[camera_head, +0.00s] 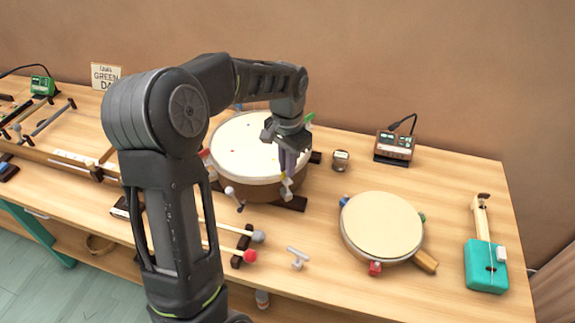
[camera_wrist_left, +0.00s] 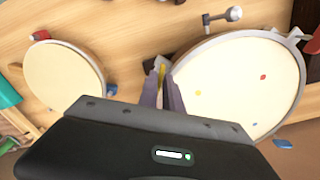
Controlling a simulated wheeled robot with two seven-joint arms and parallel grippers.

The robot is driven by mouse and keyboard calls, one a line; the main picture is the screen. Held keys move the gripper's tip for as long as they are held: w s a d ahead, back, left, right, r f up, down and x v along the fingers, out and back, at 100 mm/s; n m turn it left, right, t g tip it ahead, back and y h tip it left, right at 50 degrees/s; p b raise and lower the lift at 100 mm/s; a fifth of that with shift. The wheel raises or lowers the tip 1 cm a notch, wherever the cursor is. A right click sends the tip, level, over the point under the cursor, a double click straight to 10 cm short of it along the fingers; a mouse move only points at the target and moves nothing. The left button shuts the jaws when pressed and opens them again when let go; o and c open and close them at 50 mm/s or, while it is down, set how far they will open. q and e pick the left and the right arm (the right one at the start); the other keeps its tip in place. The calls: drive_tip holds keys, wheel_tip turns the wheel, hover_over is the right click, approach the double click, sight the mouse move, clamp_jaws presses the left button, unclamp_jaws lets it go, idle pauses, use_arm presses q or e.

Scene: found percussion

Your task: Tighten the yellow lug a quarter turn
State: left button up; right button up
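The large drum (camera_head: 246,148) with a pale, dotted head stands on the bench; its rim and head also show in the wrist view (camera_wrist_left: 235,85). My left gripper (camera_head: 287,184) points down at the drum's front right edge. In the wrist view its two fingers (camera_wrist_left: 161,88) are close together, with a yellow piece (camera_wrist_left: 162,74), which looks like the yellow lug, filling the narrow gap. A grey part sits at the fingertips. In the head view the fingers hide most of the lug. A grey key-like handle (camera_head: 232,196) stands at the drum's front rim. My right gripper is not in view.
A T-shaped key (camera_head: 298,257) and mallets, one red-headed (camera_head: 249,256), lie in front. A smaller drum (camera_head: 381,225) stands to the right, then a teal string instrument (camera_head: 486,264). A small jar (camera_head: 340,160) and brown box (camera_head: 394,148) stand behind. Bare wood lies between the drums.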

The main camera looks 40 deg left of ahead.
use_arm(q)
drive_tip(key=o, duration=0.4)
drive_tip(key=shift+c, duration=0.2)
wheel_tip(320, 180, up, 8)
drive_tip(key=shift+f+b, duration=0.1)
drive_tip(key=shift+b, duration=0.25)
idle(0.3)
